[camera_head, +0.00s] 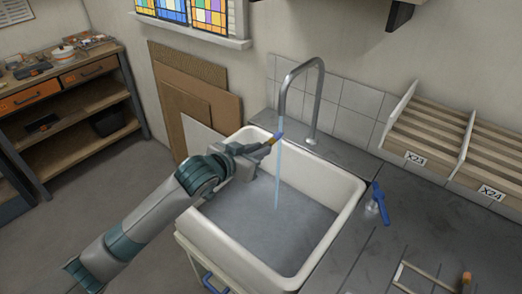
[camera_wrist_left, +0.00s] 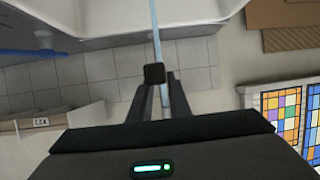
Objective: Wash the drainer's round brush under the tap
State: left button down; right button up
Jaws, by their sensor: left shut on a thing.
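The water runs down into the grey basin. In the left wrist view, a dark square end of the held brush (camera_wrist_left: 154,73) shows between the fingertips (camera_wrist_left: 158,88), with the stream (camera_wrist_left: 156,30) behind it. The bristles are too small to make out. My right gripper is not in view.
A blue-handled object (camera_head: 379,198) is on the dark counter (camera_head: 400,235). A small wooden frame (camera_head: 415,273) lies at lower right. Boards (camera_head: 195,105) lean on the wall behind.

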pick_arm(q)
jog(key=shift+d+r, duration=0.1)
jog(key=shift+d, duration=0.15)
jog(key=shift+w+d+p, duration=0.15)
jog(key=shift+d+p, duration=0.15)
jog(key=shift+p, duration=0.05)
dwell(0.4)
jog(key=shift+a, duration=0.2)
jog(key=shift+s+a+p, duration=0.2)
jog(key=shift+a+p, duration=0.15)
jog(key=shift+p, duration=0.1)
jog(key=shift+s, duration=0.15)
